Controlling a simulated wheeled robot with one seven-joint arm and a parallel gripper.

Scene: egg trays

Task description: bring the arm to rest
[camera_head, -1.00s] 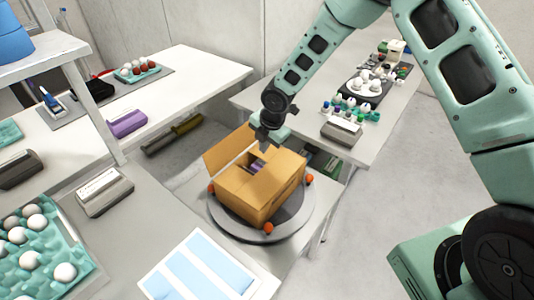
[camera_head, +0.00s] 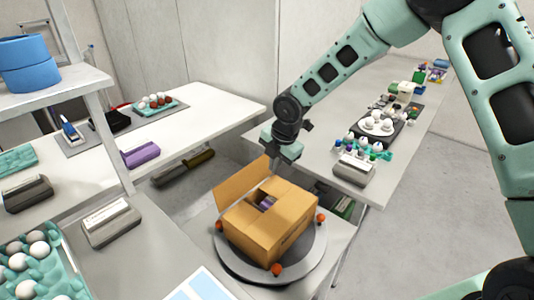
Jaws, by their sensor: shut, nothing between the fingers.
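My arm reaches in from the top right of the head view. My gripper (camera_head: 300,168) points down above and behind the open cardboard box (camera_head: 258,237). It is small in the picture, its fingers are shut, and it holds nothing. The box stands on a round grey turntable (camera_head: 237,269) with orange knobs around its rim. One flap is raised on the left, and a purple item (camera_head: 267,203) shows inside the box. I cannot tell the exact gap between my gripper and the box.
A teal egg tray (camera_head: 60,284) is at the lower left, beside a grey carton (camera_head: 112,222). A white table (camera_head: 215,112) behind holds another egg tray (camera_head: 156,107). Grey floor (camera_head: 415,205) is clear at right.

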